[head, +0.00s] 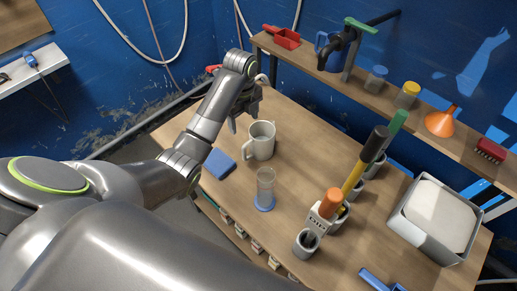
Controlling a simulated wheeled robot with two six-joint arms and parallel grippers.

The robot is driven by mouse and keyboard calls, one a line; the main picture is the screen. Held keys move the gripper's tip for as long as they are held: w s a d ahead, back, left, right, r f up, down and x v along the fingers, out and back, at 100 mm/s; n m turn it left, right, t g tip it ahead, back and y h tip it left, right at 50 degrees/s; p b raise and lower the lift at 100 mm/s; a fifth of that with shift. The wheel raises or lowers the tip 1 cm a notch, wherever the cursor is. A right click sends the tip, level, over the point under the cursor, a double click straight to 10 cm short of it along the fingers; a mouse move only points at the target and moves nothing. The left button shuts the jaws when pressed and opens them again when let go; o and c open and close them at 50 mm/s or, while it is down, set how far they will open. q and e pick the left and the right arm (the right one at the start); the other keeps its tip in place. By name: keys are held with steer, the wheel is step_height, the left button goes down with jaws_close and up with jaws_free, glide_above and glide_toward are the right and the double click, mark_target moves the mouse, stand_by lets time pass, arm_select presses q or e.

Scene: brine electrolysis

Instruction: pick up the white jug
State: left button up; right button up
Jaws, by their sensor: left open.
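The white jug (263,142) stands upright on the wooden table, left of its middle, with its handle toward the lower left and its mouth open upward. My left gripper (244,117) is open just behind and to the left of the jug's rim, with its fingers pointing down. I see nothing between the fingers, and they look apart from the jug, though the exact gap is hard to judge. My right gripper is not in view.
A blue sponge (218,164) lies left of the jug. A clear cylinder with a blue base (265,189) stands in front. Holders with coloured-handled tools (325,208) and a grey bin (405,225) are at right. A raised shelf (340,80) runs behind.

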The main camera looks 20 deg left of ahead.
arm_select(q)
steer(key=b, duration=0.4)
glide_above(248, 143)
steer(key=f, duration=0.2)
steer(key=a+f, duration=0.1)
steer(key=f, duration=0.1)
steer(key=shift+f, duration=0.3)
step_height(248, 143, down, 3)
steer(key=shift+f+p, duration=0.2)
steer(key=shift+p, duration=0.3)
steer(key=shift+f, duration=0.25)
steer(key=shift+d+f+p, duration=0.25)
steer(key=shift+f+p, duration=0.1)
steer(key=shift+f, duration=0.25)
steer(key=f, duration=0.2)
steer(key=f+p, duration=0.1)
steer(key=shift+s+d+f, duration=0.1)
steer(key=shift+d+f, duration=0.1)
steer(key=shift+d, duration=0.05)
steer(key=shift+f, duration=0.45)
steer(key=c, duration=1.1)
steer(key=shift+c, duration=0.9)
steer(key=shift+r, duration=0.15)
